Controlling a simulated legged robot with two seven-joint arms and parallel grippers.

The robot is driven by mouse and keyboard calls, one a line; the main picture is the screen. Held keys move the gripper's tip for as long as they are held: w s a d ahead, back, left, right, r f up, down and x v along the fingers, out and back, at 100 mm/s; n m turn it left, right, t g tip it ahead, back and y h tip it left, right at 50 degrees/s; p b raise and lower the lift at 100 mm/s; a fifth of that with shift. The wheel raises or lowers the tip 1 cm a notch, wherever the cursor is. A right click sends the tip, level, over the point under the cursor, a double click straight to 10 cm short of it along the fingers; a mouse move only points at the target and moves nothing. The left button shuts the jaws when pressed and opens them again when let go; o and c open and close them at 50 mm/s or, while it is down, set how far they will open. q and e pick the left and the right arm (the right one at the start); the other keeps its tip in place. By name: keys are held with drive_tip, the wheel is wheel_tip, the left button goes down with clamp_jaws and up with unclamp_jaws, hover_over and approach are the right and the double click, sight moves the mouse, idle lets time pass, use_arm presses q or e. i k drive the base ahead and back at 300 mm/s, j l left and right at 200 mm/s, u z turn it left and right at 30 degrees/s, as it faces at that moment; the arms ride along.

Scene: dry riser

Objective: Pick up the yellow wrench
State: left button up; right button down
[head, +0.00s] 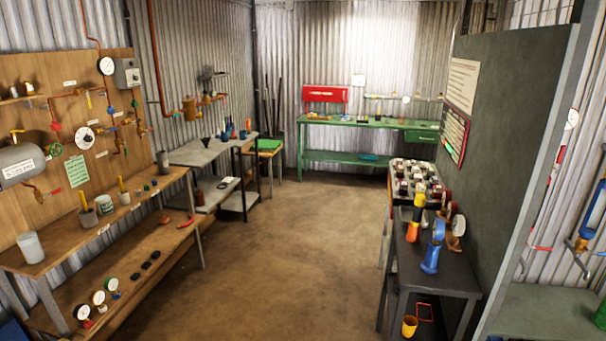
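I cannot make out a yellow wrench for certain. A small yellow strip (89,99) shows against the wooden board at the left, too small to identify. Two yellow upright pieces, one in a grey cup (88,216) and one at a white pot (125,198), stand on the left wooden bench (60,258); I cannot tell whether they are handles. A yellow and orange tool-like object (416,215) stands upright on the dark table (440,270) at the right. Neither of my grippers is in view.
Open brown floor (300,235) runs down the middle to a green workbench (370,124) at the back. A grey partition (500,140) stands at the right. Grey shelves (205,152) line the left wall. A yellow cup (409,326) sits low at the right front.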

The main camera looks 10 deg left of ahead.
sight(81, 193)
drive_tip(key=i+u, duration=0.15)
drive_tip(key=i, duration=0.45)
drive_tip(key=i+u, duration=0.2)
drive_tip(key=i, duration=0.35)
drive_tip(key=i+u, duration=0.15)
drive_tip(key=i, duration=0.45)
drive_tip(key=i+l+u, duration=0.2)
drive_tip(key=i, duration=0.35)
